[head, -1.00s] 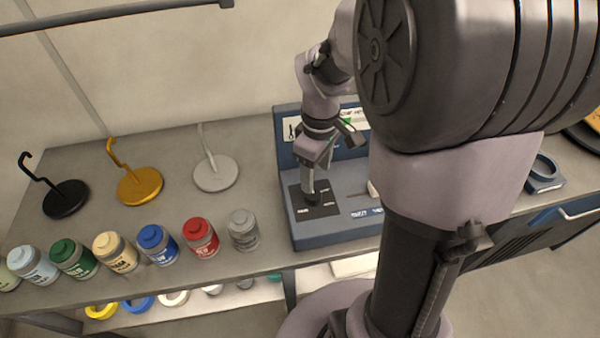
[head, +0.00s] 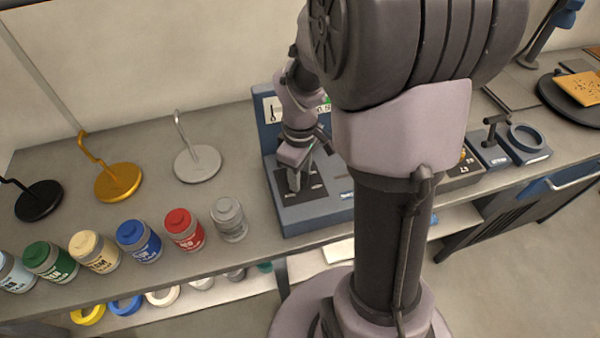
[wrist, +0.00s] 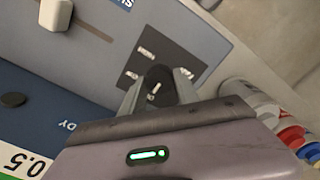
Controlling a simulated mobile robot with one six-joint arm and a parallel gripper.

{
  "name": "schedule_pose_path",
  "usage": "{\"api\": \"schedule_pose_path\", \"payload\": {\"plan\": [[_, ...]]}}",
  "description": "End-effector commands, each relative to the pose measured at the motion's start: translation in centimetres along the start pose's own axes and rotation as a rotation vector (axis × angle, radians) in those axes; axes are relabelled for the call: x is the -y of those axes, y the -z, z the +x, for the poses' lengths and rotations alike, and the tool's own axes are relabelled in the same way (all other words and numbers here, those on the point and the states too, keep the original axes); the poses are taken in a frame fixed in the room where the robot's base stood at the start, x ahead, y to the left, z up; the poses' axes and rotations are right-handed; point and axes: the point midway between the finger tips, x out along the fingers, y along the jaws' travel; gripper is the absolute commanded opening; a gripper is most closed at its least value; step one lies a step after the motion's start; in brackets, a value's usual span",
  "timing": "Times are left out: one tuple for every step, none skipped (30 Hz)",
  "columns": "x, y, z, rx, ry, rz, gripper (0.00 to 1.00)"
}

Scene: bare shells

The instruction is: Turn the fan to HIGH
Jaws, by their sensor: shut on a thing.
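The blue-grey control box (head: 318,216) stands on the bench below my arm. Its dark dial plate (wrist: 186,54) carries small pale labels around a black knob (wrist: 158,82) with a white mark. The labels are too small to read surely. My gripper (wrist: 159,88) is shut on the knob, one finger on either side, in the wrist view. In the head view my gripper (head: 295,182) reaches down onto the dial plate, and the knob is mostly hidden by it. A white slider knob (wrist: 56,14) sits elsewhere on the box.
Several lidded jars, including a red one (head: 183,232), stand along the bench's front left. Black, gold (head: 118,183) and silver hook stands are behind them. A blue ring holder (head: 526,140) stands at right. My arm hides part of the box.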

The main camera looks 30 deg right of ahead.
Motion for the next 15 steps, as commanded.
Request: {"api": "schedule_pose_path", "payload": {"plan": [[-0.01,0.0,-0.01,0.0,0.0,0.0,0.0],[-0.01,0.0,-0.01,0.0,0.0,0.001,0.0],[-0.01,0.0,-0.01,0.0,0.0,0.003,0.0],[-0.01,0.0,-0.01,0.0,0.0,0.006,0.0],[-0.01,0.0,-0.02,0.0,0.0,0.009,0.0],[-0.01,0.0,-0.02,0.0,0.0,0.017,0.0],[-0.01,0.0,-0.02,0.0,0.0,0.025,0.0],[-0.01,0.0,-0.02,0.0,0.0,0.035,0.0],[-0.01,0.0,-0.02,0.0,0.0,0.049,0.0],[-0.01,0.0,-0.03,0.0,0.0,0.064,0.0],[-0.01,0.0,-0.03,0.0,0.0,0.079,0.0],[-0.01,0.0,-0.03,0.0,0.0,0.104,0.0],[-0.01,0.0,-0.03,0.0,0.0,0.123,0.0],[-0.01,0.0,-0.03,0.0,0.0,0.145,0.0],[-0.01,0.0,-0.03,0.0,0.0,0.177,0.0]]}}
